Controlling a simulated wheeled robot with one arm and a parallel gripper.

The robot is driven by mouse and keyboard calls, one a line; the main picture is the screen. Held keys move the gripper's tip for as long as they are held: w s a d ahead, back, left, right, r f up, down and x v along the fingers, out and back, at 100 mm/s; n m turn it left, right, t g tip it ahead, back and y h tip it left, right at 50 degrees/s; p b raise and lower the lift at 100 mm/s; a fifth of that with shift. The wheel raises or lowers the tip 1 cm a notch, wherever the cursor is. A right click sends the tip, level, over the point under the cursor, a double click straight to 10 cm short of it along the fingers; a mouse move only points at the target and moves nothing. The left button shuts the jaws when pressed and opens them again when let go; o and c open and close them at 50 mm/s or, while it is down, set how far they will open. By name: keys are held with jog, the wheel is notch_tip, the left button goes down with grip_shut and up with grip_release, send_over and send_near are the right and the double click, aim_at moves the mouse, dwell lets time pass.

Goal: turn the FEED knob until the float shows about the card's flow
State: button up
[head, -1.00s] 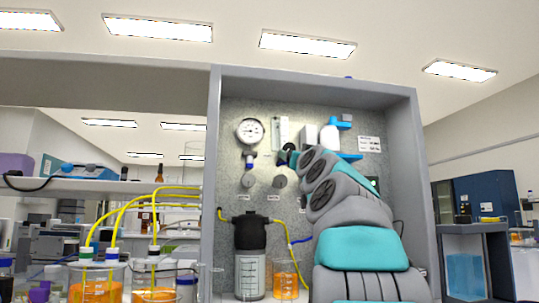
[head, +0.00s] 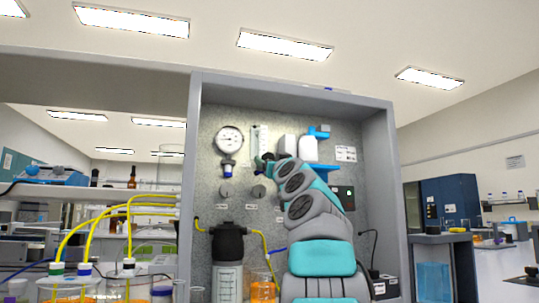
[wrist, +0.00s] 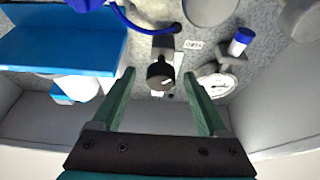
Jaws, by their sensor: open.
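A black knob (wrist: 160,75) with a pale mark shows in the wrist view, between the fingertips of my open gripper (wrist: 159,72). The fingers stand to either side with gaps, and I cannot tell how near it is in depth. A small label (wrist: 194,44) sits beside it, too small to read. In the head view my gripper (head: 266,162) is small and dark in front of the panel, just below the clear flow tube (head: 259,136). The float's height is too small to read. A white card (head: 345,153) is on the panel at right, its text illegible.
A round gauge (head: 229,139) is left of the tube; it also shows in the wrist view (wrist: 217,83). Two grey knobs (head: 225,190) (head: 258,191) sit below. A blue shelf (wrist: 75,40) is beside my gripper. A dark vessel (head: 228,245) and orange beaker (head: 262,288) stand below.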

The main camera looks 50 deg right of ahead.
jog(key=shift+w+d+r, duration=0.15)
jog(key=shift+w+r, duration=0.15)
jog(key=shift+w, duration=0.1)
grip_shut()
dwell(0.4)
